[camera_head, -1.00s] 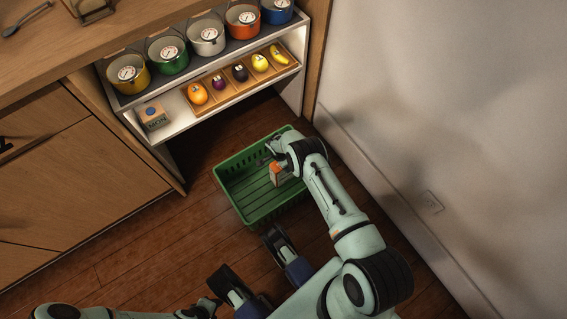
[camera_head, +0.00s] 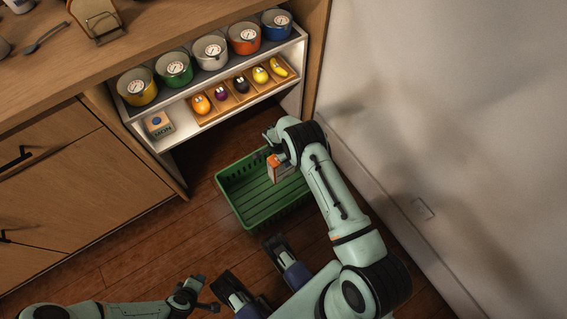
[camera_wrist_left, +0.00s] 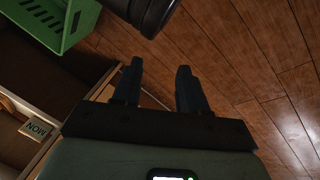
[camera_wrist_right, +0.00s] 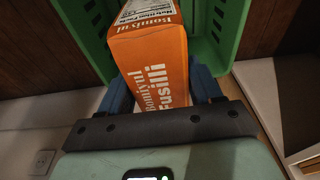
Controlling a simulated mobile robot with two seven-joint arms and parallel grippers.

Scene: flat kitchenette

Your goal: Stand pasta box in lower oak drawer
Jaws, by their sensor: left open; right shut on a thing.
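The pasta box (camera_wrist_right: 155,75) is orange with a white label panel and the word Fusilli. My right gripper (camera_wrist_right: 163,95) is shut on it, as the right wrist view shows. In the head view the box (camera_head: 275,168) is held over the green crate (camera_head: 232,187) on the floor. Whether it touches the crate floor cannot be told. The oak cabinet's drawer fronts are at the left: an upper front (camera_head: 45,150) and a lower front (camera_head: 90,195), both closed, with black handles. My left gripper (camera_wrist_left: 156,85) is open and empty above the wooden floor; it shows small in the head view (camera_head: 205,295).
A white shelf unit holds several pots with dials above and a wooden tray (camera_head: 237,102) of fruit and vegetables below, beside a small box (camera_head: 157,125). A wall (camera_head: 440,120) closes off the right side. Bare floor (camera_head: 150,240) lies before the drawers.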

